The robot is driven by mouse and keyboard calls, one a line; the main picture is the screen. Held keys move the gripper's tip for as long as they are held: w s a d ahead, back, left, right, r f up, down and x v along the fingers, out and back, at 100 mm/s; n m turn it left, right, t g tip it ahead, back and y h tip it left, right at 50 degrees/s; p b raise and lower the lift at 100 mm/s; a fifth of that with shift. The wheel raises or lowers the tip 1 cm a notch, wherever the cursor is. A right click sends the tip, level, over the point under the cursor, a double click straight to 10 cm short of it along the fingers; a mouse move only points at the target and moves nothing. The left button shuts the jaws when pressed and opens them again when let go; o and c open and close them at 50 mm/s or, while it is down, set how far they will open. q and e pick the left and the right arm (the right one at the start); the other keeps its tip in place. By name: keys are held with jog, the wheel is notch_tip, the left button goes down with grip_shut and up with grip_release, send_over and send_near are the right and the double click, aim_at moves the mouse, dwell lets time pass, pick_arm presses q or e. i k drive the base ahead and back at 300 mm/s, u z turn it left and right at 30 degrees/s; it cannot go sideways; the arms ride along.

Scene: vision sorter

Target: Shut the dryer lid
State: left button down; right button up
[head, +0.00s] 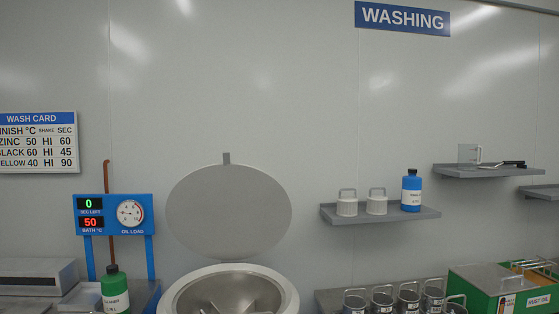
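The dryer lid (229,213) is a round grey disc with a small tab at its top. It stands open, raised nearly upright behind the dryer. The dryer (175,297) is a round tub with a pale rim at the bottom centre, cut off by the lower edge of the picture. Its grey inside shows metal parts. The lid's lower edge meets the back of the rim. Neither my left nor my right gripper is in view.
A green bottle (115,290) stands left of the dryer, near a blue display panel (113,214). Several metal cups (382,302) and a green box (492,282) stand to the right. A wall shelf (380,217) holds two white cups and a blue bottle (411,190).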

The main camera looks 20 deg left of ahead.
aim_at(227, 212)
jog(key=u, duration=0.05)
jog(key=i, duration=0.25)
jog(key=z, duration=1.9)
jog(key=k, duration=2.4)
jog(key=u, duration=1.2)
jog(key=i, duration=1)
jog(key=z, duration=0.05)
